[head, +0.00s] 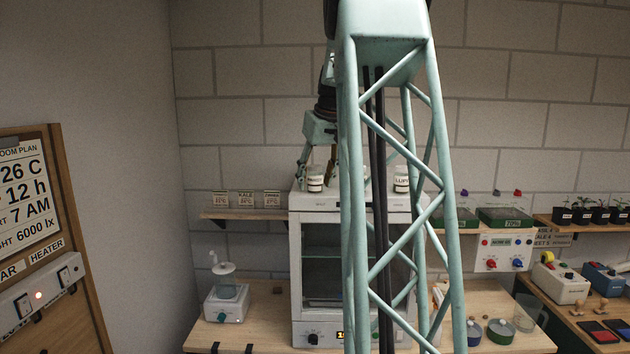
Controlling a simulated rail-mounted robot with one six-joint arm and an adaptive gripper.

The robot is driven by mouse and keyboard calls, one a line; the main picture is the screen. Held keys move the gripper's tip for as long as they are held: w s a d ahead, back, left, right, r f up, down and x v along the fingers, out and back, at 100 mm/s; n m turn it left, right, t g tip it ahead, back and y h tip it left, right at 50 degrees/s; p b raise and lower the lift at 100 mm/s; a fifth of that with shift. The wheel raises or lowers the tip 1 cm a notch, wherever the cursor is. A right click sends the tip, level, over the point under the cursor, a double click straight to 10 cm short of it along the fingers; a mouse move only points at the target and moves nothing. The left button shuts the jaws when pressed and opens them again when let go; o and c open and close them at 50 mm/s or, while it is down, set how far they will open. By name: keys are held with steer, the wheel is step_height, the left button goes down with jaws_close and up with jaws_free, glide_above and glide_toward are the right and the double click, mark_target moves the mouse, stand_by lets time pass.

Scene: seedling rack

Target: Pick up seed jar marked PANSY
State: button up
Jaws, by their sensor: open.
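A small white-lidded jar (315,178) stands upright on top of the white cabinet (311,203); its label is too small to read. My gripper (318,172) is open and points down over this jar, with its fingers at or near the jar's sides. I cannot tell whether they touch it. A second white-lidded jar (402,180) stands on the cabinet top to the right, its label partly readable as "LUP". My own lattice column hides the middle of the cabinet top. I see no readable PANSY label.
A wall shelf (245,214) with small label cards is left of the cabinet. A white device with a clear vessel (226,303) stands on the bench below. Green-based trays (505,217) and potted seedlings (582,215) sit at the right. Air left of the cabinet top is free.

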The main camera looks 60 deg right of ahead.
mark_target(316, 166)
steer(key=c, duration=1)
steer(key=shift+r, duration=0.1)
steer(key=shift+r, duration=1.75)
steer(key=s+d+r+b, duration=0.1)
steer(key=s+b, duration=0.1)
steer(key=s, duration=1.4)
steer(key=shift+r+b, duration=0.15)
steer(key=shift+b, duration=0.25)
